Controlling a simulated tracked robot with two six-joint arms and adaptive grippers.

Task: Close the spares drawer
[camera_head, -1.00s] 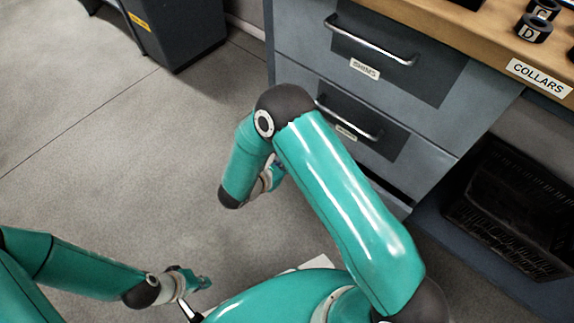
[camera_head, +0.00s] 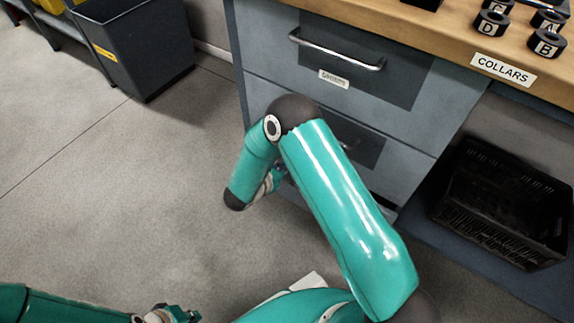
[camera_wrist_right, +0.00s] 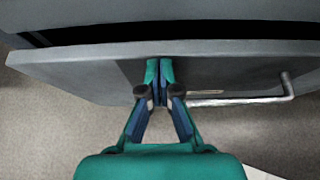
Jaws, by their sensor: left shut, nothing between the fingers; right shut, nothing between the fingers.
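In the right wrist view a drawer front (camera_wrist_right: 80,71) stands out from the cabinet, with a dark gap above and behind its top edge. No label on it is readable, so I cannot confirm it is the spares drawer. Its bar handle (camera_wrist_right: 240,101) is at the right. My right gripper (camera_wrist_right: 160,68) is shut and empty, fingertips at the drawer front left of the handle; contact is hard to tell. In the head view my right gripper (camera_head: 277,178) is mostly hidden behind my arm. My left gripper (camera_head: 188,316) is shut and empty at the bottom edge, over the floor.
The upper drawer (camera_head: 400,75), with a handle and label, looks closed. My arm partly covers the drawer below (camera_head: 375,150). A black crate (camera_head: 500,205) stands right of the cabinet. Collars (camera_head: 492,22) sit on the bench. A dark bin (camera_head: 145,50) stands left; floor between is clear.

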